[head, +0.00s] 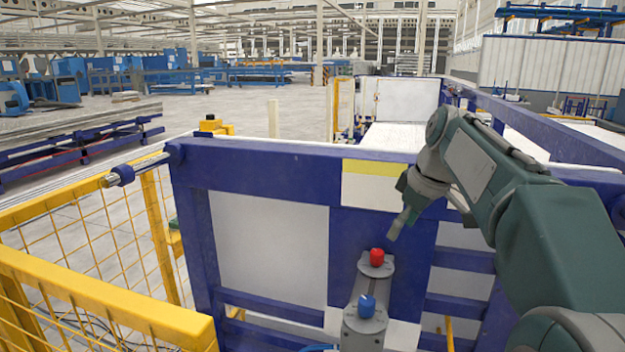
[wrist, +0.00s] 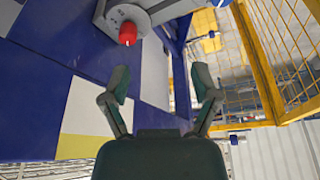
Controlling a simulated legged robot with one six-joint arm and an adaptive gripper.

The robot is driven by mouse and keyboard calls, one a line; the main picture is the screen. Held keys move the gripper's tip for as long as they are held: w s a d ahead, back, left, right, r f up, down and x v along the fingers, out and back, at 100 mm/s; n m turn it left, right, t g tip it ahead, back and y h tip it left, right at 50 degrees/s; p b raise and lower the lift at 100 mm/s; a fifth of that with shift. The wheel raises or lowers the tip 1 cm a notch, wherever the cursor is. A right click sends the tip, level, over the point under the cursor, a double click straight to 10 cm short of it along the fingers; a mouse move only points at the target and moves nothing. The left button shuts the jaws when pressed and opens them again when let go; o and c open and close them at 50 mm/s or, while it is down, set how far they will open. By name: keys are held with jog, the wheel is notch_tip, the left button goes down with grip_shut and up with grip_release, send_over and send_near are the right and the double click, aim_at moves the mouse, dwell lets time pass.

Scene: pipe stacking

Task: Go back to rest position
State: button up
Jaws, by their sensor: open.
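My gripper (head: 399,226) is at the end of the raised arm, in front of the blue frame and up and right of the red piece. In the wrist view my gripper (wrist: 162,84) shows two spread fingers with nothing between them. The red piece (head: 376,257) stands upright on a grey round plate (head: 376,271); it also shows at the top of the wrist view (wrist: 128,33), apart from the fingers. A blue piece (head: 366,306) sits lower on a grey mount (head: 365,325).
A blue steel frame with white panels (head: 270,245) stands close ahead. Yellow mesh fencing (head: 100,240) is on the left. A long metal rack (head: 80,140) lies beyond it. Open grey floor (head: 240,110) is behind the frame.

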jog(key=s+a+f+m+t+h, duration=0.1)
jog(key=s+f+m, duration=0.3)
jog(key=s, duration=0.9)
jog(key=s+f+m+t+h, duration=0.1)
jog(key=s+f+m, duration=0.4)
jog(key=s+f, duration=0.5)
jog(key=s, duration=0.3)
jog(key=shift+s+a+f+t+h, duration=0.25)
jog(key=shift+s+a+t+h, duration=0.1)
jog(key=shift+a+t+h, duration=0.05)
